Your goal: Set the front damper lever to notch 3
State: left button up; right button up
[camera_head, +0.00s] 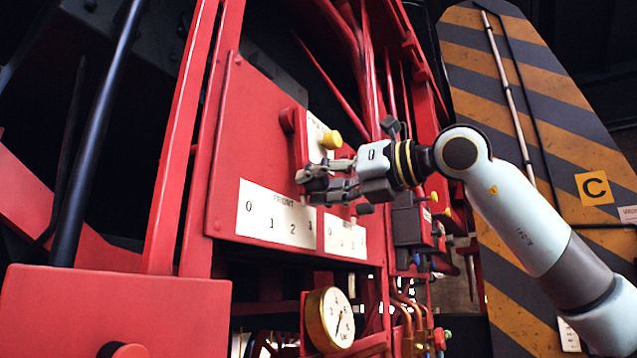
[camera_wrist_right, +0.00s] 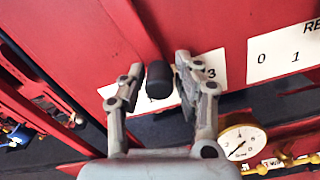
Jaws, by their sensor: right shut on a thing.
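The front damper plate (camera_head: 277,218) is a white strip on the red panel, marked FRONT with 0, 1 and 2 showing. My right gripper (camera_head: 312,185) is shut on the front damper lever's black knob (camera_wrist_right: 159,78). The knob sits between the two fingers, to the left of the printed 3 in the wrist view. In the head view the fingers mostly hide it, above the plate's right part. The exact notch cannot be told. My left gripper is not in view.
A second numbered plate (camera_head: 346,238) sits right of the front one, with another black knob (camera_head: 364,208) close by. A yellow knob (camera_head: 331,139) stands out just above my right gripper. A brass-rimmed gauge (camera_head: 330,318) hangs below. A striped panel (camera_head: 520,90) stands behind my right arm.

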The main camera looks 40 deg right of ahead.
jog(key=shift+d, duration=0.1)
grip_shut()
jog(key=shift+w+d+r+n+b, duration=0.1)
jog(key=shift+d+n+b, duration=0.1)
jog(key=shift+n+b, duration=0.15)
jog(key=shift+w+d+r+n+b, duration=0.15)
jog(key=shift+w+d+n+b, duration=0.1)
jog(key=shift+d+n, duration=0.2)
jog(key=shift+w+d+r+n+b, duration=0.1)
jog(key=shift+d+r+n+b, duration=0.1)
jog(key=shift+d+n, duration=0.2)
jog(key=shift+w+d+r+n, duration=0.2)
jog(key=shift+d+r+n, duration=0.05)
jog(key=shift+d+n, duration=0.25)
jog(key=o, duration=0.7)
grip_release()
jog(key=shift+o, duration=1.2)
jog(key=shift+f, duration=0.1)
